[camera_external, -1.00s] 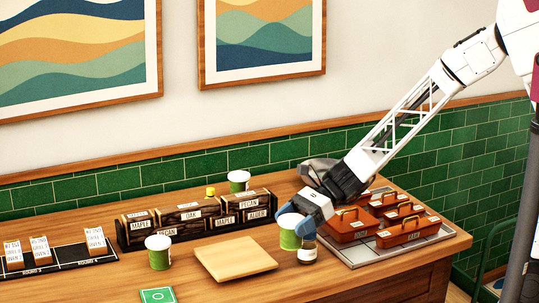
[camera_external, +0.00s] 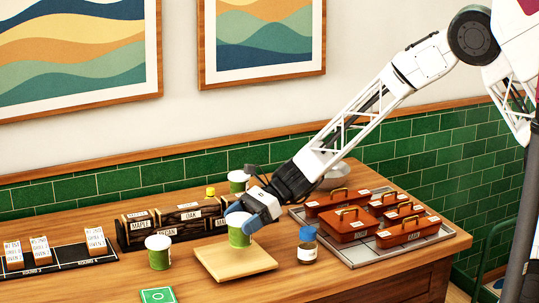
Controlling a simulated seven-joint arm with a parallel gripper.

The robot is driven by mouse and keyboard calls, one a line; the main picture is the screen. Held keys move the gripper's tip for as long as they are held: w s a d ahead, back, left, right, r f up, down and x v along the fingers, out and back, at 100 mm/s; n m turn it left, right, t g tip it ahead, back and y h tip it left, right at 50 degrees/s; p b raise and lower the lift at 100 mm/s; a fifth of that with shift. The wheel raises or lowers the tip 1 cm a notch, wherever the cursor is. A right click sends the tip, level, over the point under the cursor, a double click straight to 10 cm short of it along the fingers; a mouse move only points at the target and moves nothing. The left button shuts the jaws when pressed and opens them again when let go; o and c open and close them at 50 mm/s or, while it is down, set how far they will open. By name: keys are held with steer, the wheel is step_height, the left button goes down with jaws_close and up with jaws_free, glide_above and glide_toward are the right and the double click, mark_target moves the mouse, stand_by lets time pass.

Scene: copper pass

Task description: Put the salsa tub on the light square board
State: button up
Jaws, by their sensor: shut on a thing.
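My gripper (camera_external: 247,217) is shut on a green tub with a pale lid (camera_external: 238,237), which I take to be the salsa tub; no lettering on it can be read. It holds the tub upright over the back part of the light square board (camera_external: 238,267). I cannot tell whether the tub's base touches the board. The blue fingers hide part of the tub's right side and top. Two similar green tubs stand apart: one left of the board (camera_external: 159,256) and one behind, beyond the gripper (camera_external: 238,184).
A tray (camera_external: 358,262) holds several red-brown boxes with handles. A row of dark labelled boxes (camera_external: 190,216) stands behind the board. A green card (camera_external: 158,295) lies at the front edge.

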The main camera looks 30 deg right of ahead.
mark_target(235, 232)
steer(key=shift+w+a, duration=0.55)
steer(key=shift+a, duration=0.1)
steer(key=shift+f, duration=0.1)
steer(key=shift+f, duration=1.7)
steer(key=shift+f, duration=0.1)
steer(key=o, duration=1.1)
